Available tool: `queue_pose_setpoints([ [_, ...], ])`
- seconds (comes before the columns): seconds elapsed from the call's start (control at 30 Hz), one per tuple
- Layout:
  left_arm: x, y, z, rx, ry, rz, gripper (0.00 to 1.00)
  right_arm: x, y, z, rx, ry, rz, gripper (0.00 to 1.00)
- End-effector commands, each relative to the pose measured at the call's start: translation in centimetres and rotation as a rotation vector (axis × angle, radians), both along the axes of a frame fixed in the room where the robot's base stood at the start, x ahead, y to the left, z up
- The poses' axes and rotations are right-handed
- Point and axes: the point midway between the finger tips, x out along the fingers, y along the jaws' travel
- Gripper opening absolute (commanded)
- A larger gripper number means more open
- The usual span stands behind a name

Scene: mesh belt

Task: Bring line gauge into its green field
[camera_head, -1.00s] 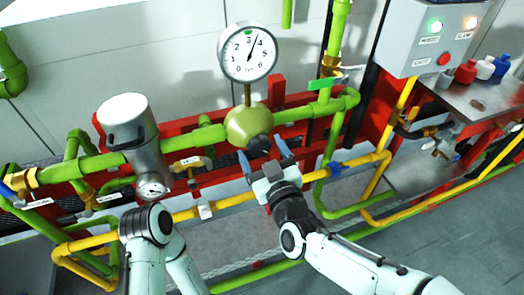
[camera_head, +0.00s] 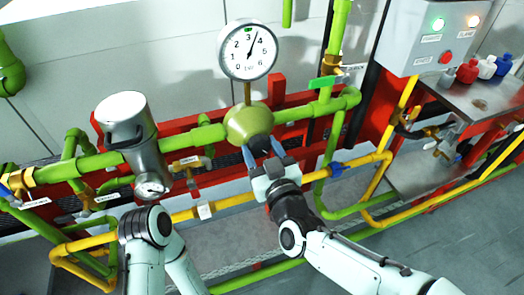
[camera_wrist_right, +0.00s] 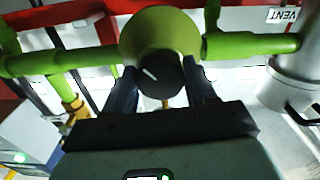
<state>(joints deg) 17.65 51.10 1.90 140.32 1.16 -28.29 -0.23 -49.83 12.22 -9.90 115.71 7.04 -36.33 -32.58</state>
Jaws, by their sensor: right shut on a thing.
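The line gauge (camera_head: 248,52) is a round white dial on a brass stem above the green pipe. Its needle points between 3 and 4, to the right of the small green field (camera_head: 248,29) at the top of the scale. Below it sits a bulbous green valve body (camera_head: 240,120) with a black knob (camera_head: 259,146). My right gripper (camera_head: 263,153) is shut on the black knob. In the right wrist view the knob (camera_wrist_right: 158,78) with its white line sits between the blue-grey fingers (camera_wrist_right: 160,92). My left arm shows at lower left, but its gripper is not in view.
A steel cylinder (camera_head: 135,145) with a small gauge (camera_head: 152,189) stands left of the valve. Yellow pipes (camera_head: 235,201) run below, with a red frame behind. A grey control box (camera_head: 432,38) with lamps hangs at upper right.

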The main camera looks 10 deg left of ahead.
Motion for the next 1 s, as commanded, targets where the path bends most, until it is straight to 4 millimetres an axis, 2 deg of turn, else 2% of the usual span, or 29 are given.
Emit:
queue_pose_setpoints([
  [0.2,1.6,0.8,-1.5,0.020,-0.041,0.018,0.00,0.0,0.0,-0.2,0.130,0.086,-0.001,0.25],
  [0.5,3.3,1.6,-2.6,0.043,-0.088,0.037,0.00,0.0,0.0,-0.1,0.285,0.191,-0.001,0.25],
  [1.0,4.2,2.1,-3.1,0.054,-0.112,0.047,0.00,-0.1,0.1,0.0,0.368,0.250,0.000,0.25],
])
